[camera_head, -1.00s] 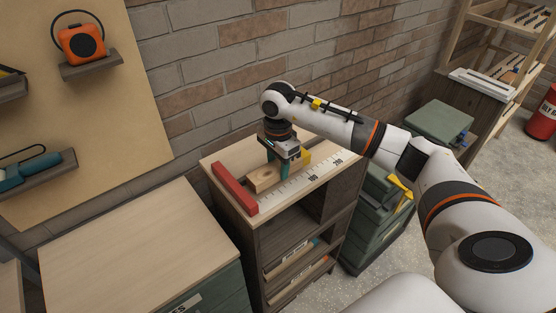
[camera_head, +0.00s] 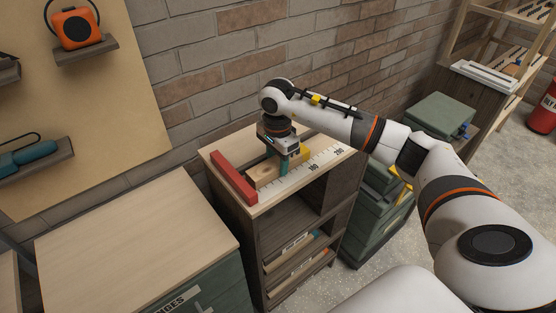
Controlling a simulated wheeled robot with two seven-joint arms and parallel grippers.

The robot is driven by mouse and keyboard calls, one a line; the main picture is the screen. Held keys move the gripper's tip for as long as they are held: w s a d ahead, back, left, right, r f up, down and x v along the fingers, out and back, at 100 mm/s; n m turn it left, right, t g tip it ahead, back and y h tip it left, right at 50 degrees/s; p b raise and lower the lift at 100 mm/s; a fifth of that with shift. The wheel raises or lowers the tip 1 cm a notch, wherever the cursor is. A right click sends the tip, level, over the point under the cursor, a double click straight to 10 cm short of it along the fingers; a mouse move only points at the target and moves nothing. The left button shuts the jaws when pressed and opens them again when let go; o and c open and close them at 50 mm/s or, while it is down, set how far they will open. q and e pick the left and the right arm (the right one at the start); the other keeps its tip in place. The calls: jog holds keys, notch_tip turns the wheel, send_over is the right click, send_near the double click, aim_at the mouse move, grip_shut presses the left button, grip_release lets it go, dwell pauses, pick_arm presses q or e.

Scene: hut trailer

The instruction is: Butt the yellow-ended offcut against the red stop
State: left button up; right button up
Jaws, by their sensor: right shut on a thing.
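The red stop (camera_head: 232,178) is a long red bar lying across the left end of the small bench top. The offcut (camera_head: 262,175) is a light wood block lying on the bench just right of the stop, with its yellow end (camera_head: 305,153) pointing away from the stop. Its plain end is very close to the stop; I cannot tell whether they touch. My right gripper (camera_head: 281,161) is shut on the offcut from above, and its teal fingers hide the block's middle. My left gripper is out of view.
A white scale (camera_head: 313,167) with numbers runs along the bench's front edge. A lower wooden-topped cabinet (camera_head: 130,240) stands at the left front. The brick wall (camera_head: 220,70) is close behind the bench. Green cases (camera_head: 440,115) stand to the right.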

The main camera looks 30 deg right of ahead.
jog(key=shift+a, duration=0.7)
jog(key=o, duration=1.1)
jog(key=shift+r, duration=0.1)
